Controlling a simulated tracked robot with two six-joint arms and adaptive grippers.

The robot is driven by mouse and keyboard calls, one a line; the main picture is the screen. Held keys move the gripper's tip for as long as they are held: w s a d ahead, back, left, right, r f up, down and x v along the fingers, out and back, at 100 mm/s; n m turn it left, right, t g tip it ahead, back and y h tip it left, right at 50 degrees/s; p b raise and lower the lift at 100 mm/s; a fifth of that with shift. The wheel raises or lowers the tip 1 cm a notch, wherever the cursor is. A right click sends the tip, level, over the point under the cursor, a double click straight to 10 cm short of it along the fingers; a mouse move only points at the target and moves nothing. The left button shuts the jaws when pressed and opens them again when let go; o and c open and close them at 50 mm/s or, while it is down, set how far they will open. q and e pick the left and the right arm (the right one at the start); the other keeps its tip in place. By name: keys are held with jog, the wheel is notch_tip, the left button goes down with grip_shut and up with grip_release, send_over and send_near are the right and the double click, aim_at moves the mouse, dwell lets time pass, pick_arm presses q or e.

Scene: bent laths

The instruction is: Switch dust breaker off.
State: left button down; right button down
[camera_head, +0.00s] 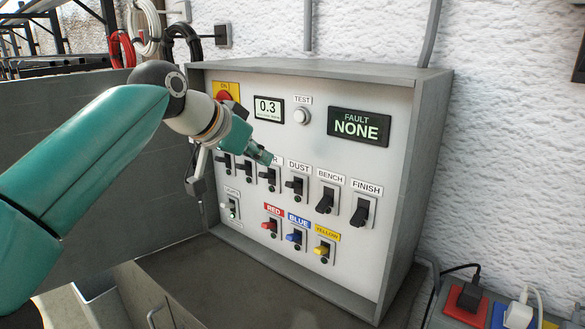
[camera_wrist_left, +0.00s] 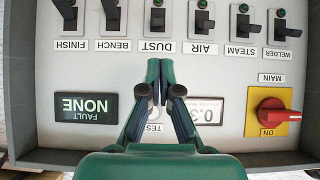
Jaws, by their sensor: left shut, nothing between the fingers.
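The DUST breaker (camera_head: 296,187) is a dark lever switch in the panel's upper breaker row, under the DUST label. Its lever stands like those of the breakers to its left. In the left wrist view, which is upside down, the DUST breaker (camera_wrist_left: 158,18) shows with a green lamp beside its lever. My left gripper (camera_head: 268,158) is shut and empty, in front of the panel near the AIR and DUST labels. In the wrist view its fingertips (camera_wrist_left: 160,70) point at the DUST label, apart from the lever. My right gripper is not in view.
The BENCH (camera_head: 325,201) and FINISH (camera_head: 362,212) breakers have differently tilted levers. AIR (camera_head: 271,177) sits just left of DUST. A fault display (camera_head: 359,126) reads NONE. A red main switch (camera_wrist_left: 272,112) on yellow reads ON. Red, blue and yellow switches sit below.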

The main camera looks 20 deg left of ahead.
aim_at(293, 185)
pick_arm(q)
jog(key=shift+s+r, duration=0.1)
jog(key=p+x, duration=0.1)
jog(key=x, duration=0.9)
